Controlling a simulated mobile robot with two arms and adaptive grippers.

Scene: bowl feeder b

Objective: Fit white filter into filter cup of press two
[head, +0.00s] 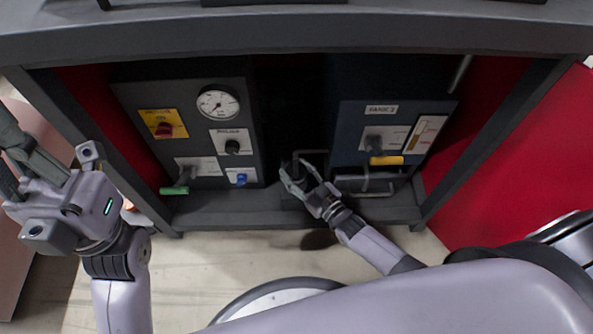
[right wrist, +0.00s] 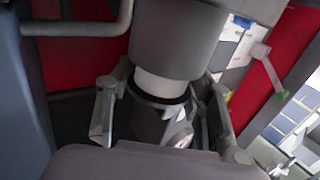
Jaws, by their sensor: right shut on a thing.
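My right gripper (head: 303,178) reaches into the dark gap between the two panels of the cabinet. In the right wrist view its two fingers (right wrist: 164,108) stand on either side of a short white cylinder, the white filter (right wrist: 165,86), and a dark ringed part below it. The gripper is shut on the filter. A wide grey cylinder (right wrist: 178,40) covers the filter's upper end; whether it is the filter cup is unclear. My left gripper (head: 30,165) is at the left edge, away from the cabinet; its fingertips are not clear.
The left panel (head: 245,100) carries a gauge (head: 218,104), knobs and a green-tipped lever (head: 174,190). A bent pipe (head: 366,190) stands right of my right gripper.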

